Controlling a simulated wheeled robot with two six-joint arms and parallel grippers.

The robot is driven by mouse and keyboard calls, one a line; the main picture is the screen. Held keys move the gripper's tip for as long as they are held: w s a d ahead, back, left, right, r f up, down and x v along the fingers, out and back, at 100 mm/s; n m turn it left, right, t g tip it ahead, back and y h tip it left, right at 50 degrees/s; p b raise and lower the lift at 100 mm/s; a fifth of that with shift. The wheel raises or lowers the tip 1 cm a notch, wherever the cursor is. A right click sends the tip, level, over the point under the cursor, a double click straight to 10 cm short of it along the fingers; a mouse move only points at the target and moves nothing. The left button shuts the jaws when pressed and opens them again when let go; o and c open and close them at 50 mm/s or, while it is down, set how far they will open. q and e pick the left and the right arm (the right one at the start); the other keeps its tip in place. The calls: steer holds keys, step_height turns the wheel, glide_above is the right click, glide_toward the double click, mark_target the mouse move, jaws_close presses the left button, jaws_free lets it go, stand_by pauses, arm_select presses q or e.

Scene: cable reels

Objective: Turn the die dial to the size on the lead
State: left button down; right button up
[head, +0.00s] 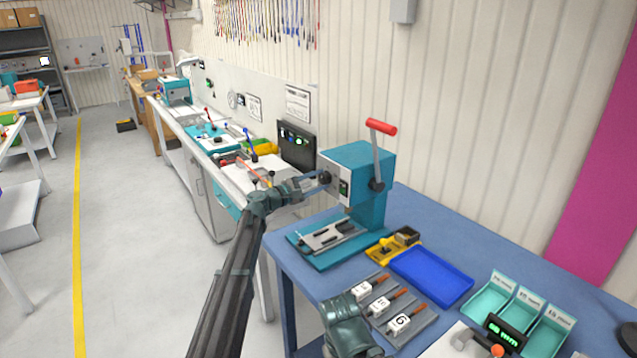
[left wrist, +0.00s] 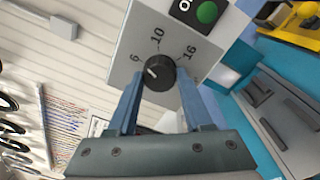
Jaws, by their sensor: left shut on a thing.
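The teal press (head: 357,185) stands on the blue bench with its red-tipped lever raised. Its black die dial (left wrist: 157,73) sits on a grey front plate marked 6, 10 and 16. The dial's white mark is on its left side, roughly toward the 6. My left gripper (head: 322,180) is shut on the dial, with one blue finger on each side in the left wrist view (left wrist: 157,88). A small display (head: 505,332) shows green characters too small to read. I cannot make out a size on a lead. My right gripper's fingers do not show.
Grey holders with numbered white tags (head: 400,322) lie at the bench front. A blue tray (head: 431,275), a yellow-and-black tool (head: 396,246) and teal bins (head: 518,308) are beside them. A green button (left wrist: 207,12) sits near the dial.

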arm_select(q)
steer(key=m, duration=0.4)
steer(key=shift+m, duration=1.9)
steer(key=shift+c, duration=1.6)
jaws_free()
steer(key=b+v, duration=0.1)
steer(key=v, duration=1.3)
steer(key=shift+f, duration=0.15)
steer(key=shift+w, duration=0.2)
